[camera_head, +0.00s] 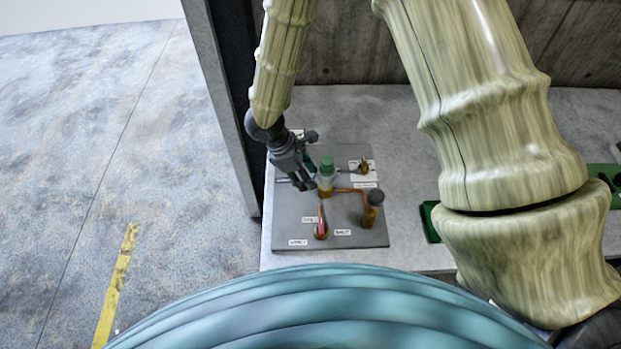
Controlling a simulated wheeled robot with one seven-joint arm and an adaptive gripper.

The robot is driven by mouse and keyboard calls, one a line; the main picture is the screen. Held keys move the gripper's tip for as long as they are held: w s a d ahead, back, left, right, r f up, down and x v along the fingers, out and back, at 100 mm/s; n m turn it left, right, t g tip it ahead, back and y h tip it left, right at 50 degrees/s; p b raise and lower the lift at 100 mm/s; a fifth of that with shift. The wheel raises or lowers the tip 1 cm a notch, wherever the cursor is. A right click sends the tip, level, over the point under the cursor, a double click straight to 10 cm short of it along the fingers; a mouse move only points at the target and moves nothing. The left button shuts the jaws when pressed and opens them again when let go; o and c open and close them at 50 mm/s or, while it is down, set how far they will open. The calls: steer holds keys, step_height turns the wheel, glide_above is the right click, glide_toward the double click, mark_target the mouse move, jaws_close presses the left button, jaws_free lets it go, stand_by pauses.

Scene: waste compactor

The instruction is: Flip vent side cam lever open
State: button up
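A grey panel (285,225) lies on the pale bench and carries small valves and levers. A red-orange lever (321,218) stands at its front middle, with small white labels around it that are too small to read surely. I cannot tell which fitting is the vent side cam lever. A green-capped fitting (327,166) stands near the panel's middle. My dark grey gripper (308,182) points down over the panel's left rear, just left of the green-capped fitting and behind the red-orange lever. Whether it touches anything is unclear, and its finger gap is too small to judge.
A dark-capped brass fitting (373,208) stands at the panel's right, joined to an orange pipe (350,190). A small brass valve (364,167) is behind it. A dark post (236,100) rises left of the panel. Green trays (430,222) lie to the right.

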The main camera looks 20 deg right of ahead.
steer(key=w+f, duration=0.2)
steer(key=f, duration=0.1)
steer(key=w+d+f+p, duration=0.1)
steer(key=f, duration=0.1)
steer(key=shift+d, duration=0.1)
steer(key=shift+s+d+f, duration=0.1)
steer(key=shift+s, duration=0.35)
steer(key=shift+s+r, duration=0.25)
steer(key=shift+s, duration=0.35)
steer(key=shift+w+f, duration=0.25)
steer(key=shift+w, duration=0.1)
steer(key=shift+c, duration=0.4)
steer(key=shift+w+f, duration=0.15)
steer(key=shift+w, duration=0.15)
steer(key=c, duration=0.7)
steer(key=shift+s+r, duration=0.25)
jaws_close()
steer(key=shift+w, duration=0.1)
